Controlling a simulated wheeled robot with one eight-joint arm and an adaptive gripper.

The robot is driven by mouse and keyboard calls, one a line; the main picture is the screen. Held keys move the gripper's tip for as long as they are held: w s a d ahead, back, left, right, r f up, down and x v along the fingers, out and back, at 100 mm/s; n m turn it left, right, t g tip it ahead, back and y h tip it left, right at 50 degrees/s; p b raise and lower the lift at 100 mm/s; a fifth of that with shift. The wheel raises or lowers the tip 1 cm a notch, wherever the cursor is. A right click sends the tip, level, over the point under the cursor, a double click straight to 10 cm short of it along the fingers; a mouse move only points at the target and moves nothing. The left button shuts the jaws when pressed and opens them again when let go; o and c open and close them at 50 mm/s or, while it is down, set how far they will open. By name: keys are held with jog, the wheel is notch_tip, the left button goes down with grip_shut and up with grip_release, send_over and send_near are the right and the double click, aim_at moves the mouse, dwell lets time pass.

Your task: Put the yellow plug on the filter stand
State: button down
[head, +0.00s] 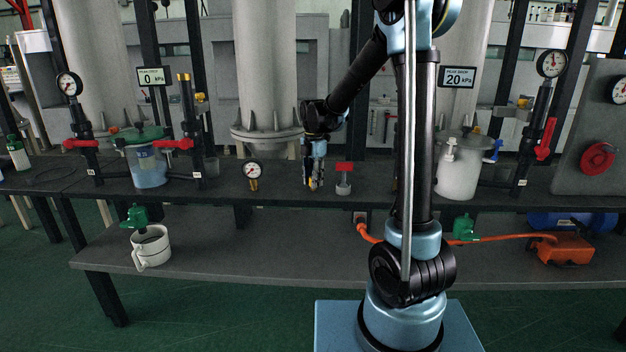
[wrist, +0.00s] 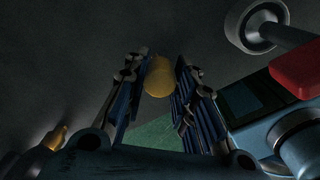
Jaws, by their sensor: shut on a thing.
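My gripper (head: 314,186) points down just above the dark bench, in the middle of the head view. In the wrist view its two ridged fingers (wrist: 160,62) are closed around the yellow plug (wrist: 159,78), which shows between them near the tips. In the head view the plug is mostly hidden by the fingers.
A gauge with a brass stem (head: 253,174) stands left of the gripper. A blue-filled vessel (head: 149,168) is farther left, a whitish vessel (head: 459,172) to the right. A white mug (head: 151,246) and an orange box (head: 564,249) are on the lower shelf.

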jog(key=c, duration=1.2)
grip_release()
jog(key=shift+c, duration=0.2)
notch_tip(320, 180, up, 12)
